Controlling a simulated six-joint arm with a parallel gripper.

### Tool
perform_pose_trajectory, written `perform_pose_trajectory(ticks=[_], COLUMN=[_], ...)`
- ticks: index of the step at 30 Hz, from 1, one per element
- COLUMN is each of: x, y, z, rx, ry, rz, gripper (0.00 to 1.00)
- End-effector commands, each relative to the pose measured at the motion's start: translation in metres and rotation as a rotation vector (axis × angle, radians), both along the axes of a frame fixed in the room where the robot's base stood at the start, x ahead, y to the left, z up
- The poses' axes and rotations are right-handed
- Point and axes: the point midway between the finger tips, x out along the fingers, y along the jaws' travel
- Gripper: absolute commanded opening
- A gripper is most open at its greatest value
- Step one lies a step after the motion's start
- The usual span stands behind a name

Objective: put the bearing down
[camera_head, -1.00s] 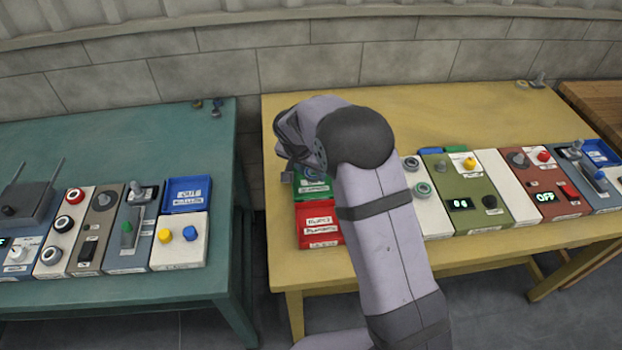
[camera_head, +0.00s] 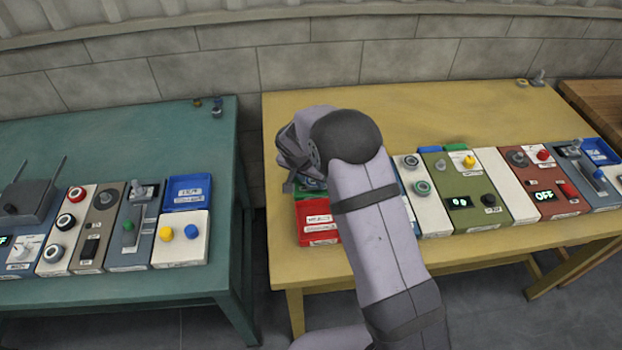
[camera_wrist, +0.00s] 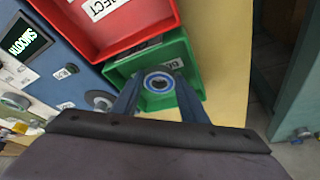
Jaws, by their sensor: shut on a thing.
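The bearing (camera_wrist: 159,82), a ring with a blue band and a dark centre, is between the fingertips of my gripper (camera_wrist: 159,92) in the wrist view. My gripper is shut on it and holds it over the open green bin (camera_wrist: 195,55). I cannot tell how far the bearing is above the bin floor. In the head view my gripper (camera_head: 291,186) is at the green bin, and my arm hides the bearing and most of that bin.
A red bin (camera_head: 318,238) adjoins the green one; it also shows in the wrist view (camera_wrist: 88,50). Panels with knobs and a display (camera_wrist: 60,75) stand beside the bins. The back of the yellow table (camera_head: 440,105) is mostly clear. A teal table (camera_head: 105,125) stands left across a gap.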

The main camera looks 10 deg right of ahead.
Motion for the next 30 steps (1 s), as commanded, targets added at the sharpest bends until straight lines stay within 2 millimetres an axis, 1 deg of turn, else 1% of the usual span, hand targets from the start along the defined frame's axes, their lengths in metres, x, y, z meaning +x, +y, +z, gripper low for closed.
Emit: perform_pose_trajectory(ticks=[2,3,4,5,14,20,26,30], x=[0.000,0.000,0.000,0.000,0.000,-0.001,-0.009,-0.017], y=[0.000,0.000,0.000,0.000,0.000,0.001,0.007,0.012], z=[-0.003,-0.002,-0.002,-0.002,-0.001,0.006,0.029,0.052], rx=[-0.001,0.000,0.000,0.000,0.000,0.000,0.000,0.001], ry=[-0.001,0.000,0.000,0.000,0.001,-0.001,-0.003,-0.004], rz=[0.000,0.000,0.000,0.000,0.000,0.000,0.001,0.001], gripper=[0.10,0.49,0.56,0.58,0.58,0.58,0.58,0.58])
